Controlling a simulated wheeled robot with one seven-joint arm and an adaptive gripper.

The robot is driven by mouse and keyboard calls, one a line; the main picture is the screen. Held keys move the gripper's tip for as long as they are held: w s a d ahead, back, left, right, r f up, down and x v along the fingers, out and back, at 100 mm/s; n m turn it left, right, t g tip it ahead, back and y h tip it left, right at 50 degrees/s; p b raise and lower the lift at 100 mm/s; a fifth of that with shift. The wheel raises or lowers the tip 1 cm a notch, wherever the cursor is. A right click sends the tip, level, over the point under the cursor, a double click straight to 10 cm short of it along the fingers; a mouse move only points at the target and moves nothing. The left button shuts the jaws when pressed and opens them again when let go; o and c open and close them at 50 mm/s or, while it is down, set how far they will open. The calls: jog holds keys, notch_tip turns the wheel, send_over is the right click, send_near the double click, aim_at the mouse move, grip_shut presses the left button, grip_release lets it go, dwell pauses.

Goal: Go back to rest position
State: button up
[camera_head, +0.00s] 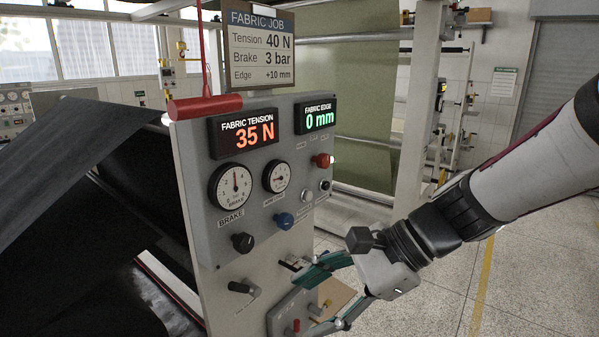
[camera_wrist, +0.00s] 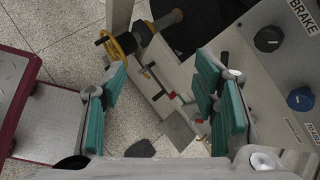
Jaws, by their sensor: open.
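My gripper (camera_head: 312,298) is at the lower middle of the head view, on the right arm side of the panel's lower part. Its two green-padded fingers are spread apart. In the wrist view the open gripper (camera_wrist: 162,105) has nothing between its pads; floor and low machine parts show behind. The grey control panel (camera_head: 205,150) stands just beyond it. A blue knob (camera_head: 284,221) and a black knob (camera_head: 242,242) lie above and left of the fingers. The blue knob also shows at the right of the wrist view (camera_wrist: 300,99). I cannot tell whether a finger touches the panel's lower parts.
The panel's displays read fabric tension 35 N (camera_head: 247,133) and fabric edge 0 mm (camera_head: 317,115). A job sign (camera_head: 258,45) lists 40 N, 3 bar, +10 mm. A red bar (camera_head: 205,107) sits at the panel's top left. Dark fabric (camera_head: 60,220) fills the left. Open floor (camera_head: 530,280) lies right.

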jog(key=s+d+r+n+t+h, duration=0.2)
jog(key=s+d+n+h, duration=0.2)
jog(key=d+n, duration=0.3)
jog(key=s+d+r+n+t+h+b, duration=0.1)
jog(key=s+d+r+n+t+h, duration=0.1)
jog(key=s+d+n+h, duration=0.2)
jog(key=d+n+h, duration=0.1)
jog(key=d+n, duration=0.2)
jog(key=d, duration=0.2)
jog(key=shift+s+r+t+h, duration=0.15)
jog(key=shift+r+t+h, duration=0.15)
jog(key=shift+t, duration=0.1)
jog(key=shift+d, duration=0.1)
